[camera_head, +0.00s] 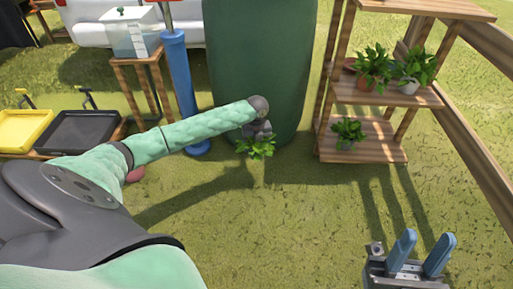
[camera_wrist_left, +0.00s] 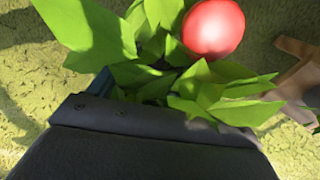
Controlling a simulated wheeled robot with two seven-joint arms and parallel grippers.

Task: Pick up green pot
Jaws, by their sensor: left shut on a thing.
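My left arm reaches in from the left, and its gripper (camera_head: 258,132) hangs in front of the large green barrel. A leafy green plant (camera_head: 258,149) shows just below that gripper. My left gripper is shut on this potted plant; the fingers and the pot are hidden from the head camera. In the left wrist view, the plant's leaves (camera_wrist_left: 150,70) spread beyond the dark gripper body, and the pot does not show. My right gripper (camera_head: 421,253) is at the lower right, with its two blue fingers apart and nothing between them.
A wooden shelf (camera_head: 362,148) at the right holds several potted plants. The green barrel (camera_head: 262,60), a blue post (camera_head: 179,90) and a stand with a clear tank (camera_head: 135,38) are behind. Yellow (camera_head: 22,130) and black (camera_head: 85,131) trays lie left. A red ball (camera_wrist_left: 213,28) shows beyond the leaves.

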